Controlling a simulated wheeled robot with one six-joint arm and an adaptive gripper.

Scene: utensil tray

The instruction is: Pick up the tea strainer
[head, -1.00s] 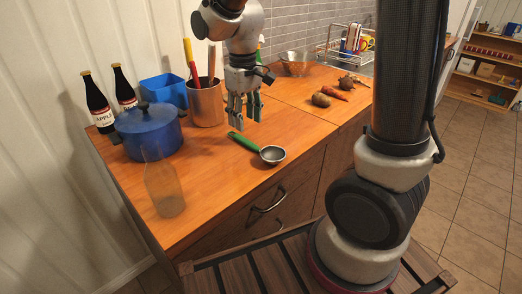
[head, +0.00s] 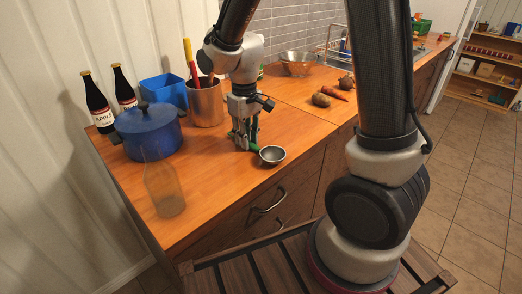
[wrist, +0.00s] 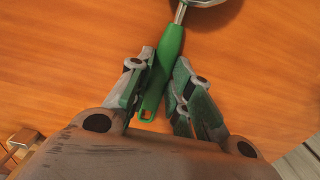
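The tea strainer (head: 271,155) has a metal bowl and a green handle, and lies on the wooden counter. In the wrist view its green handle (wrist: 166,66) runs between my gripper's fingers, with the metal bowl (wrist: 203,3) cut off at the top edge. My gripper (head: 244,143) is down at the handle in the head view and hides part of it. In the wrist view my gripper (wrist: 160,92) is open around the handle. The left finger is close beside or touching the handle; a gap shows on the right.
Vegetables (head: 322,99) and a colander (head: 297,64) are farther back. The counter (head: 215,178) in front is clear.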

